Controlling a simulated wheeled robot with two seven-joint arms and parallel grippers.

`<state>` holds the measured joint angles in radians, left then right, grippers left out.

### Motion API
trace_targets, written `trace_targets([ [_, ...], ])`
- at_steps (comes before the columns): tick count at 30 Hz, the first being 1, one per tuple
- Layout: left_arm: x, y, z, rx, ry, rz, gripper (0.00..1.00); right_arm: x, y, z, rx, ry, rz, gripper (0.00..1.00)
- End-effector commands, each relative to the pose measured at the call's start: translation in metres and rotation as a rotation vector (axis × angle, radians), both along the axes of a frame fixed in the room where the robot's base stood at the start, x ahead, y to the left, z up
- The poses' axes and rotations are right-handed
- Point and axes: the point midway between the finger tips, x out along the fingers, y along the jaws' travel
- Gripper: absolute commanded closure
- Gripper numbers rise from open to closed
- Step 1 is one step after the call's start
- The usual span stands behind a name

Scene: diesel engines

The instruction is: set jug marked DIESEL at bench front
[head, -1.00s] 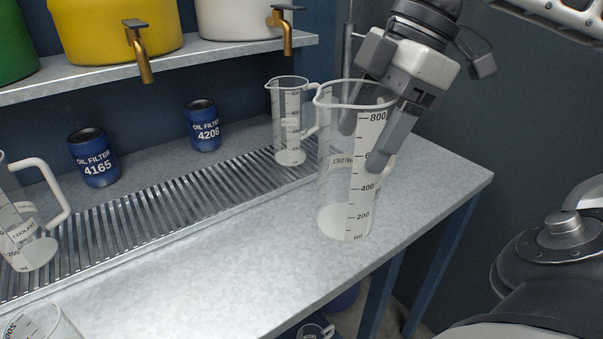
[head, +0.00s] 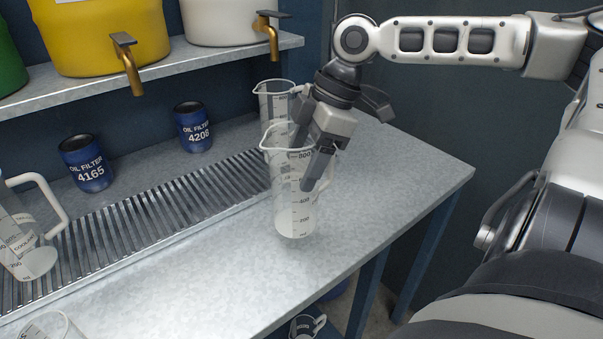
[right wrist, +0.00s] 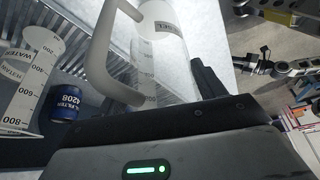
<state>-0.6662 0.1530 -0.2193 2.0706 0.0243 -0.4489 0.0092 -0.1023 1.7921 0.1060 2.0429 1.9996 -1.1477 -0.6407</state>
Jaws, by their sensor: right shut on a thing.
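My right gripper (head: 307,165) is shut on a clear measuring jug (head: 294,205) and holds it nearly upright over the bench (head: 370,200), just in front of the metal grating. I cannot tell whether its base touches the bench top. In the right wrist view the jug (right wrist: 158,60) shows its white handle and a label partly hidden, its last letters reading like "EL". My left gripper is not in view.
A jug (head: 275,98) stands behind the held one; its label reads WATER in the right wrist view (right wrist: 35,75). A COOLANT jug (head: 35,262) stands at left, with another jug (head: 45,328) at the lower edge. Oil filters (head: 88,165) stand behind the grating. The bench's right end is clear.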

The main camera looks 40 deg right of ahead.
Motion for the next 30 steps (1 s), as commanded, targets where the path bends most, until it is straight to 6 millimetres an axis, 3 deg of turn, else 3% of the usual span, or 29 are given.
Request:
trace_targets([
  [5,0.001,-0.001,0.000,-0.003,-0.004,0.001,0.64,0.006,0.000,-0.009,-0.004,0.004,0.002,0.68],
  [11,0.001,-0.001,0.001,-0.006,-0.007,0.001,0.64,0.005,0.000,-0.035,0.000,0.001,0.003,0.68],
  [22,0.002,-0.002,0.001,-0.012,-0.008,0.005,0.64,0.005,0.000,-0.039,0.000,0.000,0.003,0.68],
  [23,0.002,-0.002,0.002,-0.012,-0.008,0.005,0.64,0.005,0.000,-0.039,-0.001,-0.001,0.003,0.26],
  [24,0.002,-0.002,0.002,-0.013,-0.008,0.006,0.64,0.005,0.000,-0.038,-0.001,-0.001,0.003,0.14],
  [25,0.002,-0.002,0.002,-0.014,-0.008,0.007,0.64,0.005,0.000,-0.038,-0.001,-0.001,0.003,0.09],
  [30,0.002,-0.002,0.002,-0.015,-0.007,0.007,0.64,0.005,0.000,-0.038,0.000,0.000,0.003,0.09],
])
